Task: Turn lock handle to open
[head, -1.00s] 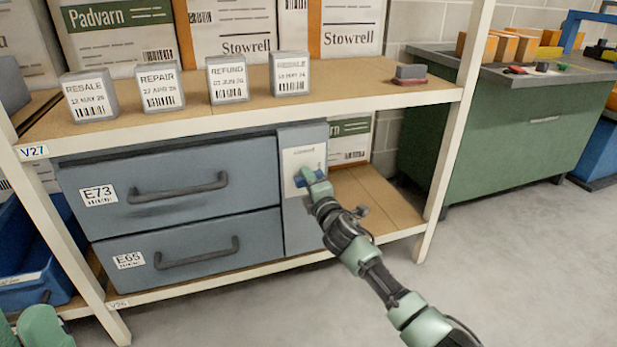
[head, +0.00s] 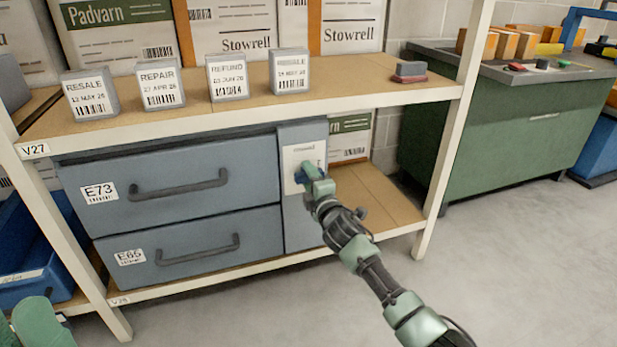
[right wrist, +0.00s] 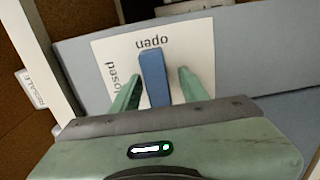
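The lock handle is a blue lever (right wrist: 154,78) on a white plate (right wrist: 105,60) in the right wrist view. The plate bears the words "open" and "closed"; one end of the lever is beside "open". In the head view the plate (head: 303,158) is on the grey-blue panel right of the drawers, and the lever is mostly hidden by my right gripper (head: 310,176). My right gripper (right wrist: 157,83) is open, one finger on each side of the lever. A gap shows on both sides, wider on the right. My left gripper is not in view; a green part of mine shows at lower left.
Two drawers, E73 (head: 170,188) and E65 (head: 190,250), are shut beside the panel. Several small labelled blocks stand on the shelf (head: 340,92) above. A rack post (head: 455,130) and a green cabinet (head: 500,140) are to the right. The floor in front is clear.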

